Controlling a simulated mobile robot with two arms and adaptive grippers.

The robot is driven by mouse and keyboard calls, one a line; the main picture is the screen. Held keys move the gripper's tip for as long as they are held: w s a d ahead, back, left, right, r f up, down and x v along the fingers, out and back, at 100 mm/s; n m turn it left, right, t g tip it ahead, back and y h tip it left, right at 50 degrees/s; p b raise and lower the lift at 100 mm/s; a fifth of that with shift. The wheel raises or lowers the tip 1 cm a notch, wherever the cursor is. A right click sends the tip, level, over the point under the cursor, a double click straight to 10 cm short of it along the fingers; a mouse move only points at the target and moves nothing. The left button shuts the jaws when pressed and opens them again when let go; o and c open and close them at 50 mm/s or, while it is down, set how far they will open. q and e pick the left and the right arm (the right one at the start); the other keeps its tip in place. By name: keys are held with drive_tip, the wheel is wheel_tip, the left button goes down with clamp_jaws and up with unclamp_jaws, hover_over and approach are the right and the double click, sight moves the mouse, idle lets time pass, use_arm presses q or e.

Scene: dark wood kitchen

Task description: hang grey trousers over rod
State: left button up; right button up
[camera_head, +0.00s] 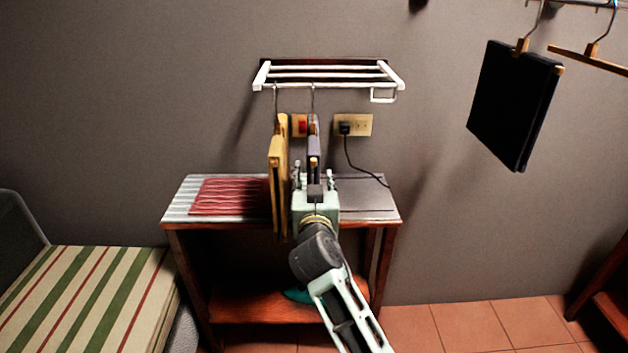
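The grey trousers appear to be the narrow grey-purple folded cloth (314,150), seen edge-on on a hanger below the white wall rack. The rack (328,82) has several white rods, and the hanger's hook reaches up to its front. My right gripper (314,176) comes up from below, at the cloth's lower end. Its two fingers stand apart on either side of the cloth, with gaps visible. It hides the lowest part of the cloth, and I cannot tell whether it touches. My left gripper is out of view.
A mustard folded garment (278,180) hangs close left of my gripper. Below is a wooden table (180,215) with a red mat (230,196). A socket (362,125) with a cord is behind. Black trousers (513,105) hang at right; an empty hanger (590,60) is beside them.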

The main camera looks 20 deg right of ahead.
drive_tip(key=v, duration=1.2)
drive_tip(key=a+f+n+g+y, duration=0.2)
drive_tip(key=f, duration=0.9)
drive_tip(key=a+f+n+g+y, duration=0.2)
drive_tip(key=f, duration=1)
drive_tip(key=s+f+n+g, duration=0.15)
drive_tip(key=s+f, duration=0.25)
drive_tip(key=f, duration=0.4)
drive_tip(key=s+f+g+y, duration=0.1)
drive_tip(key=s+f+g, duration=0.15)
drive_tip(key=f, duration=0.45)
drive_tip(key=s+f+n+g, duration=0.1)
drive_tip(key=s+f, duration=0.3)
drive_tip(key=f, duration=0.4)
drive_tip(key=s+d+f+g+p, duration=0.1)
drive_tip(key=s+d+f+g, duration=0.1)
drive_tip(key=s+f, duration=0.7)
drive_tip(key=s+d+f+g, duration=0.2)
drive_tip(key=s+f, duration=0.5)
drive_tip(key=s, duration=0.3)
drive_tip(key=s+d+f+g, duration=0.1)
drive_tip(key=s+d+f, duration=0.2)
drive_tip(key=s, duration=0.7)
drive_tip(key=s+d+f+g, duration=0.2)
drive_tip(key=s+d+f, duration=0.1)
drive_tip(key=s, duration=0.8)
drive_tip(key=shift+d+m, duration=0.3)
drive_tip(key=shift+m, duration=0.15)
